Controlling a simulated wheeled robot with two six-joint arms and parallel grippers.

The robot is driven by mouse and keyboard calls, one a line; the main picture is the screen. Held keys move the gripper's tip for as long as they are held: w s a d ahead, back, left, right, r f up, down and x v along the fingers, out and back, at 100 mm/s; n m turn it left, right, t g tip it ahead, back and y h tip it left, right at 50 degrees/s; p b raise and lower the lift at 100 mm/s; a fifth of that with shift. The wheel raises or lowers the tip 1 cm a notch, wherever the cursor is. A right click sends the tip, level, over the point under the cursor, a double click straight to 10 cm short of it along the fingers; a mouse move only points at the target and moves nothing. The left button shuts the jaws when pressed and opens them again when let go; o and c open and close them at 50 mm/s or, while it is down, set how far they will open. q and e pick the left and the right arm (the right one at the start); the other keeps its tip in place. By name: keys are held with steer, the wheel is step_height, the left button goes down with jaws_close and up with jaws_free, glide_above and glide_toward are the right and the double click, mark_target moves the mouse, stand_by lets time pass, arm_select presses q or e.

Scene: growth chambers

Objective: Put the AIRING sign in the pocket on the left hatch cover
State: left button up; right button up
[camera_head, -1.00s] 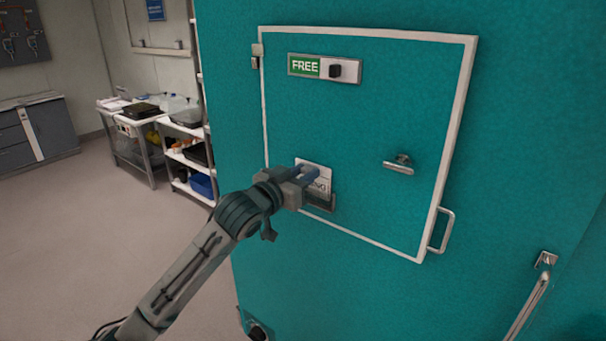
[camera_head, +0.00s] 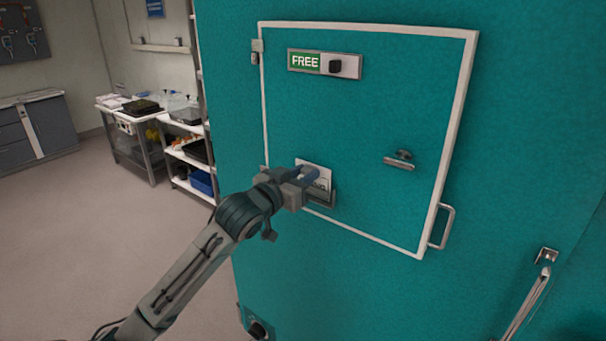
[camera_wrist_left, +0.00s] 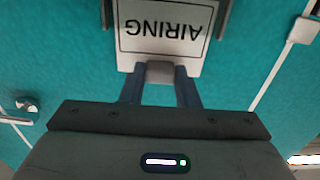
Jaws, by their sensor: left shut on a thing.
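The AIRING sign (camera_head: 317,168) is a white card with dark letters, in front of the teal hatch cover (camera_head: 365,120). My left gripper (camera_head: 306,177) is shut on it. In the left wrist view the sign (camera_wrist_left: 165,28) appears upside down, with a grey tab between the fingers (camera_wrist_left: 160,74). The grey pocket (camera_head: 326,201) is low on the cover, and the sign's lower part is at it. The pocket's side edges (camera_wrist_left: 224,18) flank the sign in the wrist view. My gripper partly hides the sign and pocket, so I cannot tell how deep it sits. My right gripper is not in view.
A green FREE plate (camera_head: 305,61) with a black knob is above on the cover. A latch handle (camera_head: 399,162) and a bar handle (camera_head: 444,228) are to the right. Shelves (camera_head: 190,158) and a bench stand at the back left, with open floor before them.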

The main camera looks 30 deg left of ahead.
arm_select(q)
steer(key=shift+f, duration=0.25)
steer(key=o, duration=1.1)
steer(key=shift+c, duration=0.2)
steer(key=shift+s, duration=0.15)
steer(key=s+b, duration=0.1)
steer(key=s, duration=0.6)
steer(key=shift+a+b, duration=0.3)
steer(key=shift+s, duration=0.1)
